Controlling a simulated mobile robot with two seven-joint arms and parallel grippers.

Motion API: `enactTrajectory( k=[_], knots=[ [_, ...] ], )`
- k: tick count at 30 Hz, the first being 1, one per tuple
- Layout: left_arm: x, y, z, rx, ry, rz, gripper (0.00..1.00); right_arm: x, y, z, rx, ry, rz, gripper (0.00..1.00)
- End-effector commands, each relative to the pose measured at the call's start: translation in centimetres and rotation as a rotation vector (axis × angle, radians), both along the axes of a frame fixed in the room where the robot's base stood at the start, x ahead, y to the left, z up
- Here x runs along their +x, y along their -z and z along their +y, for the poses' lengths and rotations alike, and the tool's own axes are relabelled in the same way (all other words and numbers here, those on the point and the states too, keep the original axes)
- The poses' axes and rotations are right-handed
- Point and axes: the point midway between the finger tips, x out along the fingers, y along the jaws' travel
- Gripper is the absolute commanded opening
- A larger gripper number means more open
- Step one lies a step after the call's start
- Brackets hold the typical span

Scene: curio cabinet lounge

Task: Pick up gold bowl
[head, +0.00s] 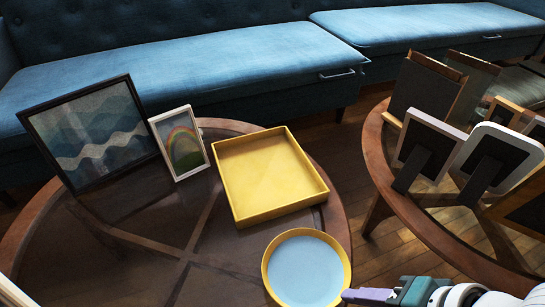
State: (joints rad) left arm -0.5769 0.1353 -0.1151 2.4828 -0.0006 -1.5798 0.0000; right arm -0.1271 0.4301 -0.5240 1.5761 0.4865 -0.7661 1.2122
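The gold bowl (306,268) is a round dish with a gold-yellow rim and a pale blue inside. It sits near the front right edge of the round glass-topped wooden table (205,222), and the bottom of the picture cuts off its near side. My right gripper (368,296) comes in from the lower right. Its purple finger lies right beside the bowl's right rim; I cannot tell whether they touch. A second finger cannot be made out, so its opening is unclear. My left gripper is not in view.
A square yellow tray (268,176) stands just behind the bowl. A dark-framed wave picture (92,134) and a small rainbow picture (180,143) stand at the left. Another table (430,229) at the right holds several frames. A blue sofa (190,67) is behind.

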Motion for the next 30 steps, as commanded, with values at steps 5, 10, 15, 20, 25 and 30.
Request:
enactTrajectory(
  k=[5,10,15,20,25,30],
  knots=[
    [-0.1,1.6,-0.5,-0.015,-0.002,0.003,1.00,0.7,1.9,0.3,0.010,0.026,0.005,0.39],
    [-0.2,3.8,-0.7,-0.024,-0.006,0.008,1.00,1.7,4.3,1.2,0.009,0.024,0.005,0.39],
    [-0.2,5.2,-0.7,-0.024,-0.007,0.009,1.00,2.4,5.6,1.9,0.007,0.022,0.005,0.39],
    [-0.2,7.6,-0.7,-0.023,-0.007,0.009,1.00,3.5,7.6,2.9,0.008,0.022,0.004,0.39],
    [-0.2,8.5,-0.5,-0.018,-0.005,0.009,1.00,4.0,8.6,3.4,0.008,0.021,0.006,0.39],
    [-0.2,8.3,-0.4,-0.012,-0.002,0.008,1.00,4.0,8.5,3.5,0.007,0.022,0.007,0.39]
  ],
)
